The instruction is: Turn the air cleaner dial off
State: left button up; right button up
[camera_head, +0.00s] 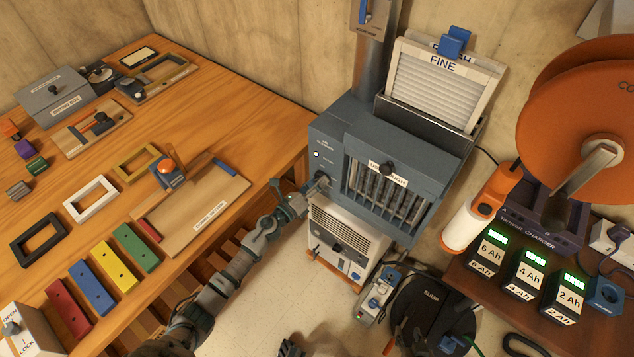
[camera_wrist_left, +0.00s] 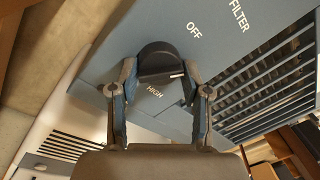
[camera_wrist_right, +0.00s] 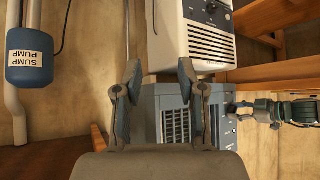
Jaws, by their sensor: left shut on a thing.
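The air cleaner (camera_head: 330,130) is a blue-grey box with a slatted front and a filter slot on top. Its round black dial (camera_wrist_left: 158,62) sits on the front panel, with OFF and HIGH lettering beside it in the left wrist view. The dial's white mark lies at its lower right edge in that view, on the side towards HIGH. My left gripper (camera_wrist_left: 160,77) is shut on the dial, one finger on each side; in the head view it (camera_head: 320,185) covers the dial. My right gripper (camera_wrist_right: 160,80) is open and empty, with the air cleaner beyond it.
A white appliance (camera_head: 335,245) stands below the air cleaner. A wooden bench (camera_head: 235,120) with boards and coloured blocks is at left. An orange reel (camera_head: 560,100) and a battery charger (camera_head: 535,215) are at right. A sump cover (camera_head: 430,310) lies on the floor.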

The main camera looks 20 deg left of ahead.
pick_arm(q)
jog(key=shift+w+a+r+n+t, duration=0.1)
jog(key=shift+a+n+t, duration=0.05)
jog(key=shift+n, duration=0.4)
jog(key=shift+a+r+n+t, duration=0.1)
jog(key=shift+n+t, duration=0.05)
jog(key=shift+n, duration=0.4)
jog(key=shift+f+n+y+p, duration=0.1)
jog(key=shift+n+y+p, duration=0.5)
jog(key=shift+n, duration=2.2)
pick_arm(e)
jog(key=shift+s+d+f+g+h, duration=0.15)
jog(key=shift+s+d+f+g, duration=0.15)
jog(key=shift+s+g, duration=0.4)
jog(key=shift+s+d+f+g+h, duration=0.1)
jog(key=shift+s+d+f+g, duration=0.25)
jog(key=shift+s, duration=0.6)
jog(key=shift+s+d+f+g+h, duration=0.15)
jog(key=shift+s+d+f+g, duration=0.1)
jog(key=shift+s+g, duration=0.45)
jog(key=shift+s, duration=0.1)
pick_arm(q)
jog(key=shift+f, duration=0.1)
jog(key=o, duration=1)
jog(key=shift+o, duration=0.6)
jog(key=shift+f, duration=0.1)
pick_arm(e)
jog(key=shift+a+t, duration=0.2)
jog(key=shift+t, duration=0.05)
